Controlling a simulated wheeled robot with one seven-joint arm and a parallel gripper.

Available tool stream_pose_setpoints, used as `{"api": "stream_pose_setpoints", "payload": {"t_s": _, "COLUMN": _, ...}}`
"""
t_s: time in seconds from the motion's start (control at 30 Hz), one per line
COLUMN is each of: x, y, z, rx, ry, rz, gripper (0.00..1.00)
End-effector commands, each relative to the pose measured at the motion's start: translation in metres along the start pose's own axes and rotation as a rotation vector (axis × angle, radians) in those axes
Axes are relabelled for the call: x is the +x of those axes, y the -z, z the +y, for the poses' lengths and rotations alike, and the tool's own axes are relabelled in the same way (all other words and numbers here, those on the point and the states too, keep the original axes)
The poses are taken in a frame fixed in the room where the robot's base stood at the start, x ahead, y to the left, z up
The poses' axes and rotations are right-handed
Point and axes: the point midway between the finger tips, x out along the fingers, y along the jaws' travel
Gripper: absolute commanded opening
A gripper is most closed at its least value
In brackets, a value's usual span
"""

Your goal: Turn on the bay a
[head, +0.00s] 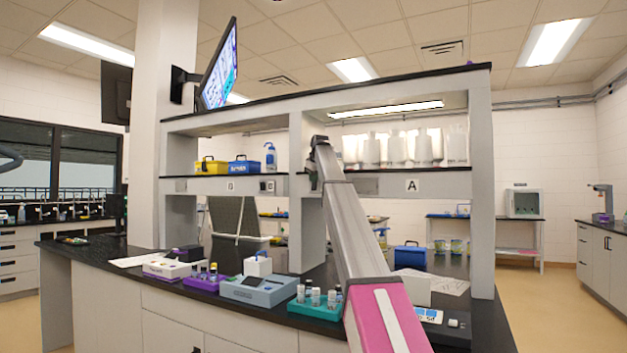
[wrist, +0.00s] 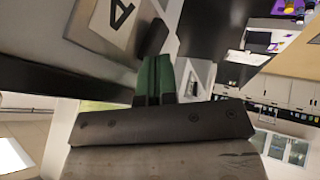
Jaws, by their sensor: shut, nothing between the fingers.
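The bay marked A has its black-on-white letter label (head: 412,186) on a grey rail under the glassware shelf. The label also shows, tilted, at the top of the wrist view (wrist: 122,14). A strip lamp (head: 387,109) under the top of this bay looks bright. My gripper (wrist: 153,80) is shut and empty, with its dark green fingers close to the rail beside the label. A dark block shows at the fingertips; I cannot tell whether it is a fingertip or a switch, nor whether they touch. In the head view my arm covers the left end of the rail.
The left bay has its own label (head: 230,185) and a small switch-like plate (head: 267,185). White glassware (head: 400,148) stands on the shelf above the A rail. The bench below holds a teal vial rack (head: 314,308), a grey instrument (head: 258,290) and a blue box (head: 410,256).

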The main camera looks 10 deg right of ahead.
Motion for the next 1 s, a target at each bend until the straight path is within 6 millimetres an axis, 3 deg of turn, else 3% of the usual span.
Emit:
{"api": "stream_pose_setpoints", "payload": {"t_s": 0.47, "x": -0.019, "y": 0.008, "z": -0.028, "rx": 0.001, "ry": -0.002, "rz": 0.000, "gripper": 0.00}}
{"api": "stream_pose_setpoints", "payload": {"t_s": 0.8, "x": -0.089, "y": 0.013, "z": -0.007, "rx": 0.002, "ry": -0.003, "rz": 0.000, "gripper": 0.00}}
{"api": "stream_pose_setpoints", "payload": {"t_s": 1.0, "x": -0.111, "y": 0.013, "z": -0.001, "rx": 0.002, "ry": -0.002, "rz": -0.001, "gripper": 0.00}}
